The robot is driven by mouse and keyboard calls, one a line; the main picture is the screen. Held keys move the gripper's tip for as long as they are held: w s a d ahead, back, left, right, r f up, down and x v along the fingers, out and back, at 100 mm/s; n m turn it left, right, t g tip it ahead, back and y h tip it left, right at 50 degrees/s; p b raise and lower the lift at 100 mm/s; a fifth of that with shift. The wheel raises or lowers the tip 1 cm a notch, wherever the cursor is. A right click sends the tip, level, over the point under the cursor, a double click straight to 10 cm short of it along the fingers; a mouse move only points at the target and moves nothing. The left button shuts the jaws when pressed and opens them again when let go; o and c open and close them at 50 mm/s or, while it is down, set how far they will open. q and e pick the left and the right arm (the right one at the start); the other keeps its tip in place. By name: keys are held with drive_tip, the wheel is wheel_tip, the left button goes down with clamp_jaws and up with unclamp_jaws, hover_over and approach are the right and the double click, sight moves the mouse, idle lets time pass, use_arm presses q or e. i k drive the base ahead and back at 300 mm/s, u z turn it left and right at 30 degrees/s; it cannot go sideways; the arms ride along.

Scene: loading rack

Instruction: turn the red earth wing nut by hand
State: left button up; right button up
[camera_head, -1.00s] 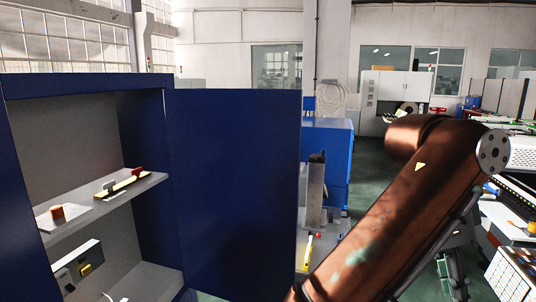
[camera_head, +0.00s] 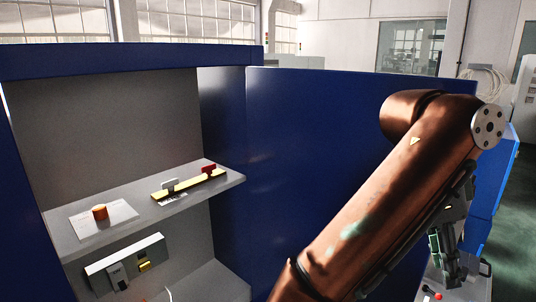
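The red wing nut (camera_head: 209,169) sits at the right end of a yellow bar (camera_head: 190,184) on the grey shelf (camera_head: 130,228) inside the open blue cabinet. A pale grey wing nut (camera_head: 169,185) stands at the other end of the same bar. Nothing touches or covers the red wing nut. My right gripper (camera_head: 447,262) hangs at the lower right, partly behind my copper-coloured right arm. It is well apart from the red wing nut, with the open door between in the picture. Its fingers are too small and dark to tell open from shut. My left gripper is not in view.
An orange knob (camera_head: 100,212) stands on a white plate on the shelf. Below hangs a pale box (camera_head: 126,262) with a yellow switch. The blue cabinet door (camera_head: 310,150) stands open to the right of the shelf. A blue cabinet (camera_head: 490,190) stands behind my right arm.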

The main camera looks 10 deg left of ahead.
sight(209, 169)
drive_tip(key=u, duration=0.85)
drive_tip(key=i, duration=0.75)
drive_tip(key=u, duration=0.95)
drive_tip(key=i, duration=0.55)
